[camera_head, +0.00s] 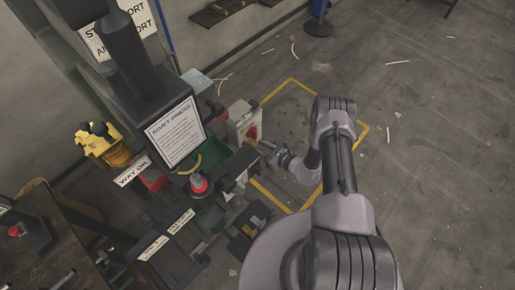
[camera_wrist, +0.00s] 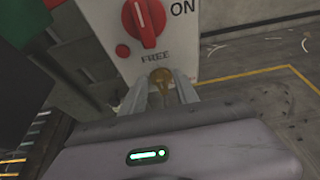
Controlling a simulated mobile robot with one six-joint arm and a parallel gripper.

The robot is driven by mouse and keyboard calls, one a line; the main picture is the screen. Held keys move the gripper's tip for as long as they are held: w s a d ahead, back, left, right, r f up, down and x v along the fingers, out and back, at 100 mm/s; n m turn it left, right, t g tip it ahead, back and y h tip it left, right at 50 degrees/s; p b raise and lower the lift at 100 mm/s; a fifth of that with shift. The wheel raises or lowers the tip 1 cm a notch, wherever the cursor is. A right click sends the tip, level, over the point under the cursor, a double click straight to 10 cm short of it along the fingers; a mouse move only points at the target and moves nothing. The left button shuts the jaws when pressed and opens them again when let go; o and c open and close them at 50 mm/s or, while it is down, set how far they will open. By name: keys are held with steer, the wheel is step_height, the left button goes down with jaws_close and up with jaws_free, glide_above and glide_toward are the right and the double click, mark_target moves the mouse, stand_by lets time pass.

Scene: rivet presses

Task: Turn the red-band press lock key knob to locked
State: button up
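A white control box (camera_head: 239,114) is mounted at the right side of a dark press (camera_head: 150,95); it also fills the top of the wrist view (camera_wrist: 188,55). On its face are a red rotary knob (camera_wrist: 146,20) beside the word ON, a small red button (camera_wrist: 122,50), and the word FREE. A brass-coloured key knob (camera_wrist: 161,82) sits below FREE. My gripper (camera_wrist: 162,90) reaches the box, its fingers on either side of the brass knob. Whether they touch it is unclear. I cannot make out a red band.
A red emergency button (camera_head: 198,184) and green bins (camera_head: 211,218) are in front of the press. A yellow device (camera_head: 105,148) is at the left. A yellow floor outline (camera_head: 359,140) surrounds mostly clear floor right of the box.

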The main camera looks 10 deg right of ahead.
steer(key=shift+x, duration=0.85)
jaws_close()
